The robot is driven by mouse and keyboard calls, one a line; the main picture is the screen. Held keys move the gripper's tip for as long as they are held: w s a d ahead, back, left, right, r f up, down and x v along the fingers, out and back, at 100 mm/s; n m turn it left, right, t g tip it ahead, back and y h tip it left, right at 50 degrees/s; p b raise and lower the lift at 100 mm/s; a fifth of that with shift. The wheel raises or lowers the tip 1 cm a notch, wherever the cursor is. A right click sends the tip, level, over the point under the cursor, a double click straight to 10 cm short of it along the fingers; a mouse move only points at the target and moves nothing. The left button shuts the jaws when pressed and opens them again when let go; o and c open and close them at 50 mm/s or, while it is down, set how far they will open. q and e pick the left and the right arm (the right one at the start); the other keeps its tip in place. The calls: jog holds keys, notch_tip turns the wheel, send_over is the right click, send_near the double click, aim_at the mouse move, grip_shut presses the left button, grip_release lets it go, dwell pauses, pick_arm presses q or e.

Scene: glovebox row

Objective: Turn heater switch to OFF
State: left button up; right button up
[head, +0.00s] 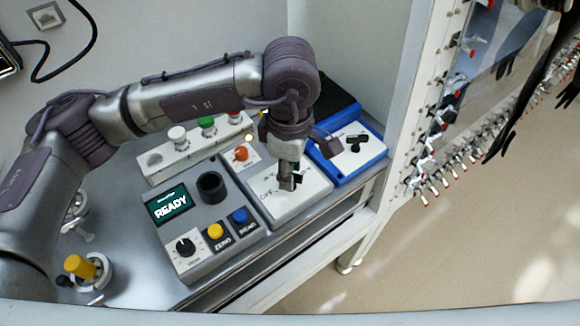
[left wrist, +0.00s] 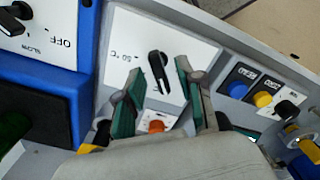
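The heater's switch is a black lever knob (left wrist: 158,64) on a white panel (left wrist: 192,45) in the left wrist view. In the head view the same white panel (head: 309,197) lies under my left gripper (head: 287,182), which hides the knob there. My left gripper also shows in the left wrist view (left wrist: 160,78). Its green-padded fingers are apart, one on each side of the knob, with nothing clearly held. I cannot tell whether they touch the knob. My right gripper is not in view.
An orange button (head: 241,153) sits behind the panel. A grey READY unit (head: 203,232) with a dial and two buttons stands to the left. A blue-framed device (head: 371,160) with a black knob stands to the right. A white strip (head: 183,160) with caps lies behind.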

pick_arm(q)
notch_tip(320, 180, up, 12)
dwell(0.5)
dwell(0.3)
